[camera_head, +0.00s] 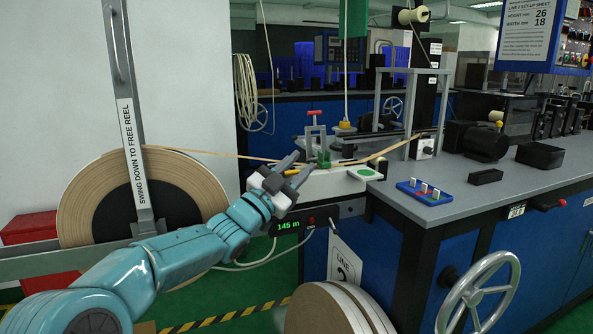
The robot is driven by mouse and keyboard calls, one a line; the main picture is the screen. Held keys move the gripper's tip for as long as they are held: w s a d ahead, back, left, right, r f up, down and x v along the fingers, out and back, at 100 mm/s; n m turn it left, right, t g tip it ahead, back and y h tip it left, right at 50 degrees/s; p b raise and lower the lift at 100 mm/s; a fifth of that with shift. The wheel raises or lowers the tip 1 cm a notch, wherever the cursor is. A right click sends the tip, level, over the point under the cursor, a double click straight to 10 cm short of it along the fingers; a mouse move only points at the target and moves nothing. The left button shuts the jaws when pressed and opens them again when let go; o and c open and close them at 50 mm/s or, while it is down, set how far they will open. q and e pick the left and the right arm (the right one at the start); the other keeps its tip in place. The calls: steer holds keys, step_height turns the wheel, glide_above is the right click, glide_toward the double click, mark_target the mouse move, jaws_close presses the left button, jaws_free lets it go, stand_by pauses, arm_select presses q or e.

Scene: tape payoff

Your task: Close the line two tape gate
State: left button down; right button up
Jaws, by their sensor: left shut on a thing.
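A flat tape (225,155) runs from the big tan reel (190,176) at the left to the guide station on the bench corner. The station has a red-topped upright clamp (315,125), a green block (323,158) and a white block with a green pad (366,172). My left gripper (297,169) is at the station's left end, just below the tape. It is shut on a small yellow piece (291,172), mostly hidden between its fingers. I cannot tell which part is the gate. My right gripper is not in view.
A steel arm (128,120) labelled "SWING DOWN TO FREE REEL" stands upright before the reel. A display (289,225) reads 145 m. A handwheel (478,298) juts out at the front right. A blue block with pegs (424,192) sits on the grey bench (455,207).

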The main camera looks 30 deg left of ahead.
arm_select(q)
steer(key=shift+w+f, duration=0.1)
steer(key=shift+f, duration=0.25)
steer(key=c, duration=1)
jaws_free()
steer(key=shift+o, duration=0.5)
steer(key=shift+w, duration=0.1)
steer(key=shift+r, duration=0.15)
steer(key=shift+s, duration=0.2)
steer(key=v, duration=1.6)
steer(key=shift+s, duration=0.1)
